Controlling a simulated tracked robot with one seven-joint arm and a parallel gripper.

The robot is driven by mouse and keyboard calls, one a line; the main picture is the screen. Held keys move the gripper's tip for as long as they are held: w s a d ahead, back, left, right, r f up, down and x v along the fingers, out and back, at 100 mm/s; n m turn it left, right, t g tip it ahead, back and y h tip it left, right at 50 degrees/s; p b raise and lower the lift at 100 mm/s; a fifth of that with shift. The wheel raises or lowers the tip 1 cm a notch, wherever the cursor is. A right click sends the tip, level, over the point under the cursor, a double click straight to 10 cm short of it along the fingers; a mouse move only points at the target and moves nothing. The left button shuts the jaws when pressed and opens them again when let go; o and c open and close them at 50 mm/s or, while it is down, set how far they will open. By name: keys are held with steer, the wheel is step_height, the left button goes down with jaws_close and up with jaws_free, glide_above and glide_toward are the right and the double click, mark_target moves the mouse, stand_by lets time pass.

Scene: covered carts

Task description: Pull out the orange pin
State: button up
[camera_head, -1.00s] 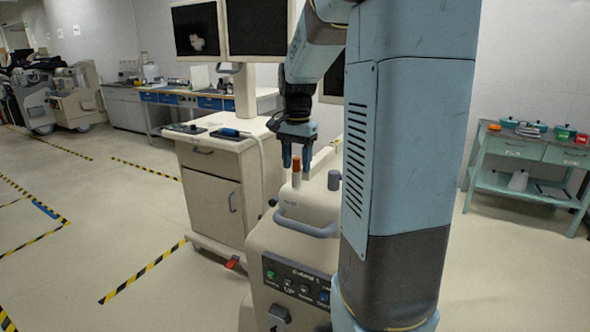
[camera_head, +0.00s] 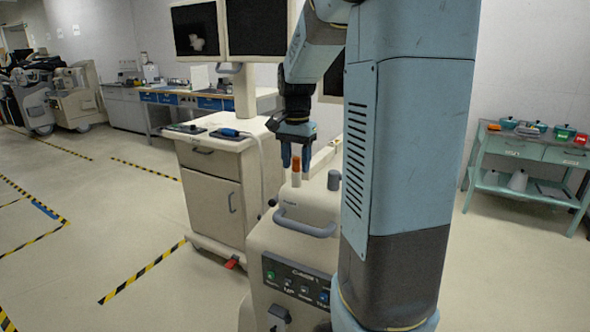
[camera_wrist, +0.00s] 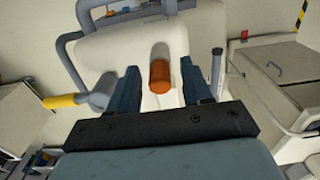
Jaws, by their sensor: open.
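The orange pin (camera_head: 297,164) stands upright on top of the beige cart (camera_head: 300,206), above a pale base. In the wrist view the pin (camera_wrist: 160,76) shows between the two fingers, with a visible gap on each side. My gripper (camera_head: 296,165) points down over the cart with its fingertips at about the height of the pin's orange top. In the wrist view my gripper (camera_wrist: 161,88) is open, and it holds nothing. The pin's lower part is partly hidden in the wrist view.
A grey handle (camera_head: 305,224) curves across the cart's front edge, and a grey knob (camera_head: 334,180) stands right of the pin. A beige cabinet (camera_head: 212,195) with monitors stands to the left. A teal table (camera_head: 530,152) stands far right.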

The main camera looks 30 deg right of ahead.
mark_target(296, 158)
steer(key=shift+c, duration=0.4)
jaws_close()
steer(key=shift+r, duration=0.1)
steer(key=shift+r, duration=2.85)
